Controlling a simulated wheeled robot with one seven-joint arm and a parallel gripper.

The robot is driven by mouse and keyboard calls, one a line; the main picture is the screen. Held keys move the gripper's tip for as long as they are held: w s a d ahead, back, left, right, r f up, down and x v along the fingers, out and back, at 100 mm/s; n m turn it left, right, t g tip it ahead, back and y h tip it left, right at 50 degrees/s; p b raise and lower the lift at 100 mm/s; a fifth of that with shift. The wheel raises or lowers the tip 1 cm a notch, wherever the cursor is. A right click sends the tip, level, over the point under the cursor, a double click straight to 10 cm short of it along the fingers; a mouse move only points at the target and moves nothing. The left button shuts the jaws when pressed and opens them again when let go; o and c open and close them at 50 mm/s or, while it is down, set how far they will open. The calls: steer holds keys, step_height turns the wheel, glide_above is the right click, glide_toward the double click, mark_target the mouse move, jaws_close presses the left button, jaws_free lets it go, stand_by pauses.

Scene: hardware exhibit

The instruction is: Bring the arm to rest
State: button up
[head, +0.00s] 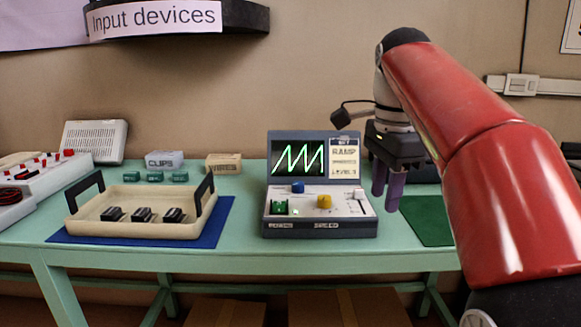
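My red arm (475,150) reaches in from the right and bends down at the top. My gripper (388,192) hangs with its fingers pointing down, just right of the grey console (320,228) and apart from it. The two fingers look close together, but the angle does not show whether they are open or shut. I see nothing held between them. The console's screen (298,159) shows a green zigzag trace beside a label reading RAMP. A blue knob (298,187), a yellow knob (324,201) and a green button (278,207) are on its panel.
A cream tray (135,229) with black clips lies on a blue mat (228,212) at left. Several green blocks (155,176) and small boxes (223,162) stand behind it. A green mat (428,222) is partly behind my arm. The turquoise table (247,205) has a narrow clear strip left of the console.

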steer(key=s+f+n+t, duration=0.5)
steer(key=s+f+n, duration=1.1)
steer(key=f, duration=0.6)
steer(key=shift+s+f, duration=0.25)
steer(key=shift+s, duration=0.75)
steer(key=shift+a, duration=0.1)
stand_by(0.6)
